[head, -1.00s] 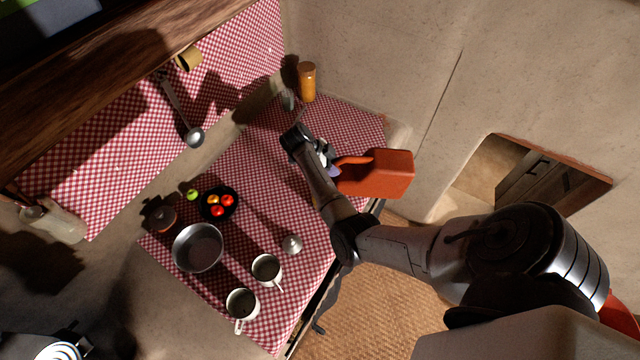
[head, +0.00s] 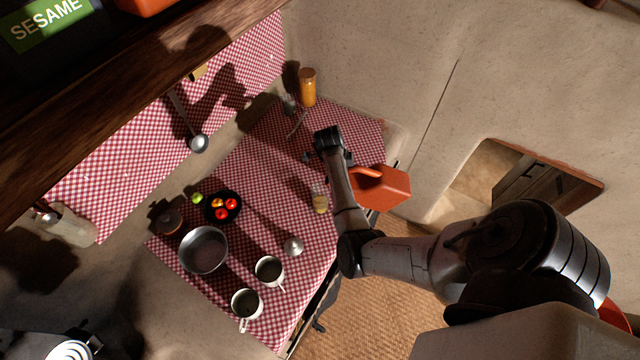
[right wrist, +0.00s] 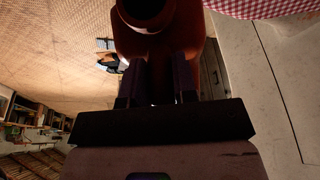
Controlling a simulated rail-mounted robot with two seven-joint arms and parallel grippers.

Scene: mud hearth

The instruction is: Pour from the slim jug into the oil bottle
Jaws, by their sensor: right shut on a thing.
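The slim jug (head: 382,188) is orange-red, with a loop handle. In the head view it hangs by the table's right edge, in front of the wall. My right gripper (right wrist: 160,78) is shut on it; in the head view its fingers are mostly hidden behind my wrist. In the right wrist view the jug (right wrist: 190,35) fills the top, with its round mouth towards the camera. A small glass bottle with yellowish contents (head: 320,202), probably the oil bottle, stands on the checked cloth left of my right forearm, apart from the jug. My left gripper is not in view.
The checked table (head: 270,155) holds a pan (head: 203,250), two mugs (head: 269,270) (head: 246,303), a dark plate of fruit (head: 236,218) and a lidded pot (head: 169,221). An orange jar (head: 307,88) stands at the far corner. A ladle (head: 198,143) hangs by the wall.

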